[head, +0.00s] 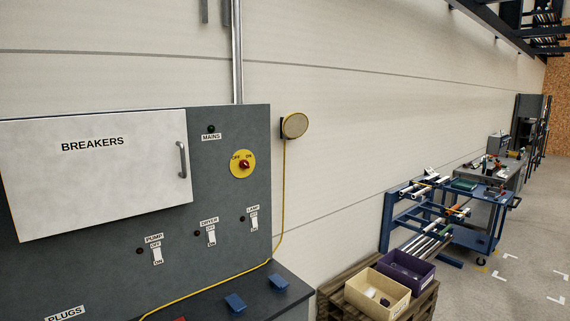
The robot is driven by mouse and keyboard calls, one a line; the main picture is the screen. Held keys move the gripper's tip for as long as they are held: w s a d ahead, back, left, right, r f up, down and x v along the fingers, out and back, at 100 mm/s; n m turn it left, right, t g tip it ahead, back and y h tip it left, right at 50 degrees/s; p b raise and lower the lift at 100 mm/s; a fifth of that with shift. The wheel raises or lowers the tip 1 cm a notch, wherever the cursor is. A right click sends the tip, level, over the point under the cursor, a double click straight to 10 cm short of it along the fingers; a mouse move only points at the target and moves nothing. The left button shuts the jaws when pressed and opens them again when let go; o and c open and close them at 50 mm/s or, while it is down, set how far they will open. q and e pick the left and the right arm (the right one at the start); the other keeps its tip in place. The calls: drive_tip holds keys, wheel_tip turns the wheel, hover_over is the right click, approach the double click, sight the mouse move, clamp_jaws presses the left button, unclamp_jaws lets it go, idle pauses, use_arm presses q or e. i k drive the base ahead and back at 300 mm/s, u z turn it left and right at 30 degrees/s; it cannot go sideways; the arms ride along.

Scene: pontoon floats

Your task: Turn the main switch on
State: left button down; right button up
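The main switch (244,165) is a red rotary knob on a round yellow plate (237,172) with OFF and ON marks. It sits on the upper right of the dark grey panel (217,183). Its exact pointing direction is too small to tell. A MAINS label (211,137) is above it to the left, with a dark, unlit lamp (211,128) over the label. Neither of my grippers is in the head view.
A white BREAKERS door (90,175) with a handle (183,160) covers the panel's left. PUMP, DRYER and LAMP switches (254,222) are below. Crates (377,298) on a pallet stand at right.

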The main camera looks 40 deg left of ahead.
sight(244, 164)
drive_tip(key=u, duration=0.15)
drive_tip(key=i, duration=1.05)
drive_tip(key=u, duration=0.45)
